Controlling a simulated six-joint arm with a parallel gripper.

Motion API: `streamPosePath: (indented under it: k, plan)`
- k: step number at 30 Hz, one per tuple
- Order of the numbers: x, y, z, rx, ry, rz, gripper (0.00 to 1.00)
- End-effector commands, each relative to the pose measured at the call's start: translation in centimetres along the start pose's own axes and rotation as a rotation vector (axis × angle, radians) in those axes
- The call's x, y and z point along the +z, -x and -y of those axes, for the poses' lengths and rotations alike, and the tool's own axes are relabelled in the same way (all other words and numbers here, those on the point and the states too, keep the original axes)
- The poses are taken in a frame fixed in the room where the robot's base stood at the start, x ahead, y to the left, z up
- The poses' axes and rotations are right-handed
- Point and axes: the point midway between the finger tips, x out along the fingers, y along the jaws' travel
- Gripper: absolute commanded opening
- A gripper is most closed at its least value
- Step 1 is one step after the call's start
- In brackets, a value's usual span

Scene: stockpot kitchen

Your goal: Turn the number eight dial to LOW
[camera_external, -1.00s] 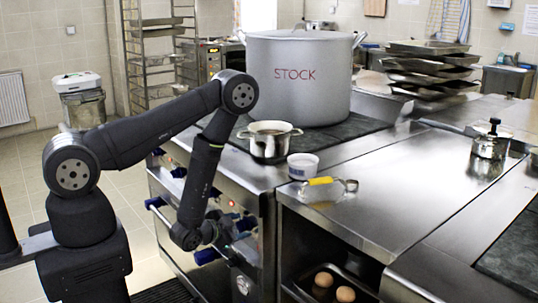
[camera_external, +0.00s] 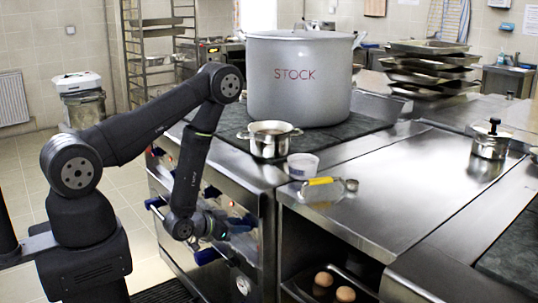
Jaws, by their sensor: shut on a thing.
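My gripper (camera_external: 226,226) is at the front panel (camera_external: 262,228) of the stove, below the worktop edge. It is shut on a dial there, but the fingers and my wrist hide most of that dial. The number and the LOW mark cannot be read at this size, so I cannot tell where the dial points. My forearm comes down steeply in front of the panel.
A large STOCK pot (camera_external: 300,85) and a small pot (camera_external: 269,140) stand on the dark cooktop. A white bowl (camera_external: 302,166) and a yellow-handled tool (camera_external: 322,182) lie near the front edge. A blue-ended handle (camera_external: 206,257) sticks out below my gripper.

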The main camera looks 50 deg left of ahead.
Motion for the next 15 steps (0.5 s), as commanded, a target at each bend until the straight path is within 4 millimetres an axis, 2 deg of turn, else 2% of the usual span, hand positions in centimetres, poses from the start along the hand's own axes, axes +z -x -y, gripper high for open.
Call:
streamPosePath:
  k: [5, 6, 7, 15]
  plan:
    - [0.01, -0.02, 0.2, 0.039, 0.109, -0.003, 0.15]
    - [0.0, -0.02, 0.11, 0.039, 0.104, -0.003, 0.45]
    - [0.0, -0.02, 0.1, 0.039, 0.103, -0.003, 0.51]
    - [0.02, 0.0, 0.1, 0.038, 0.1, -0.002, 0.53]
